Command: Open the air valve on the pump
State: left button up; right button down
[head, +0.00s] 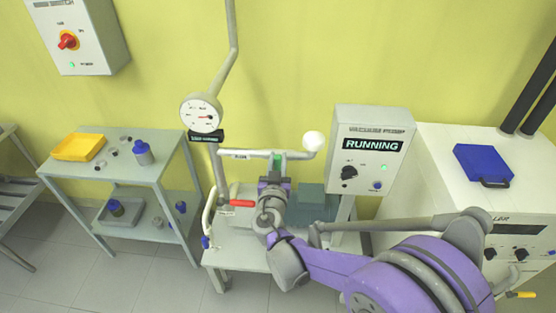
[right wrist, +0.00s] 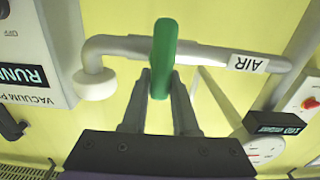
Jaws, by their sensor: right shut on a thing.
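The air valve's green lever (right wrist: 163,58) stands across the grey pipe labelled AIR (right wrist: 215,58) in the right wrist view. In the head view only a little of the green lever (head: 277,160) shows above my gripper. My right gripper (right wrist: 162,82) is shut on the lever, with one finger on each side of it. In the head view my right gripper (head: 275,178) is just below the AIR pipe (head: 243,154). The pump's control box (head: 371,140) reads RUNNING and has a black knob and a lit green lamp. My left gripper is not in view.
A round gauge (head: 201,113) stands left of the pipe, and a white rounded end (head: 313,141) is at its right. A red handle (head: 242,203) is close left of my gripper. A side table (head: 115,167) and a white cabinet (head: 450,190) flank the pump.

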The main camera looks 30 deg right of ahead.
jog(key=shift+n, duration=0.3)
jog(key=n, duration=0.2)
jog(key=shift+w+a+n, duration=0.25)
jog(key=shift+a+n, duration=0.05)
jog(key=shift+n, duration=0.1)
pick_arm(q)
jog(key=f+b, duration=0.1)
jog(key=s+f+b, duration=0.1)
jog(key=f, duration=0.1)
pick_arm(e)
jog(key=n, duration=0.4)
jog(key=a+f+n, duration=0.1)
jog(key=n, duration=0.3)
jog(key=w+f+n, duration=0.1)
jog(key=n, duration=0.4)
jog(key=shift+a+f, duration=0.15)
jog(key=shift+a, duration=0.1)
jog(key=shift+n, duration=0.3)
jog(key=c, duration=0.7)
grip_release()
jog(key=shift+s, duration=0.1)
